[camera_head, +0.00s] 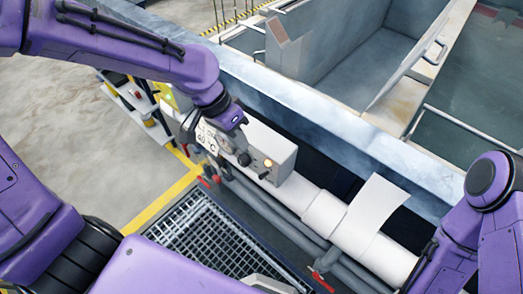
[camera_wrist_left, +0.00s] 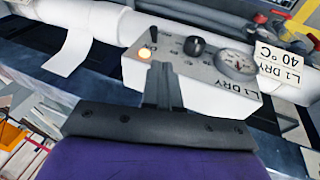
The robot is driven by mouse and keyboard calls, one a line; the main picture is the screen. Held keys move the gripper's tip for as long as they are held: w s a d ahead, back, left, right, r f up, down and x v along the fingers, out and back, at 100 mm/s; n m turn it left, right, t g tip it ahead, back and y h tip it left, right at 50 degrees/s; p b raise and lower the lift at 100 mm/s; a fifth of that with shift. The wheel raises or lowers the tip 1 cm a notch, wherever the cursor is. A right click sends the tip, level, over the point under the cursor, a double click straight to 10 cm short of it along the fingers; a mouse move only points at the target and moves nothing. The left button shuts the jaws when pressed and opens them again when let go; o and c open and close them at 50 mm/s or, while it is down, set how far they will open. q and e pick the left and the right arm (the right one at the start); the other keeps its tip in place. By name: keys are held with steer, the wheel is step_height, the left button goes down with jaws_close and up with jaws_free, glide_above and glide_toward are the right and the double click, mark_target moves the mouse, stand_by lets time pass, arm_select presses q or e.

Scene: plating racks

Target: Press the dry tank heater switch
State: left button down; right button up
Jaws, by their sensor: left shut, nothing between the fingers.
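The dry tank control box is a white box (camera_head: 278,147) on the pipework, also in the left wrist view (camera_wrist_left: 198,98). Its panel bears a lit orange lamp (camera_wrist_left: 145,53), a small black switch (camera_wrist_left: 154,34), a black knob (camera_wrist_left: 195,46) and a round gauge (camera_wrist_left: 236,62). A label (camera_wrist_left: 282,60) reads "L1 DRY 40 °C". My left gripper (camera_wrist_left: 161,67) is shut and empty, its fingertips over the panel's near edge, close to the lamp. Contact cannot be told. In the head view my left wrist hides part of the panel. My right gripper is not visible.
White pipes (camera_head: 325,215) run beside the box, with a white sheet (camera_head: 376,203) over them. Red valve handles (camera_head: 321,281) lie below. Open tanks (camera_head: 345,75) stand behind. A metal grating (camera_head: 205,240) and yellow edge (camera_head: 170,199) are in front.

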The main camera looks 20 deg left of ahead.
arm_select(q)
glide_toward(269, 172)
steer(key=f, duration=0.5)
steer(key=shift+s+d+f, duration=0.1)
steer(key=shift+s, duration=0.2)
steer(key=shift+w+f, duration=0.1)
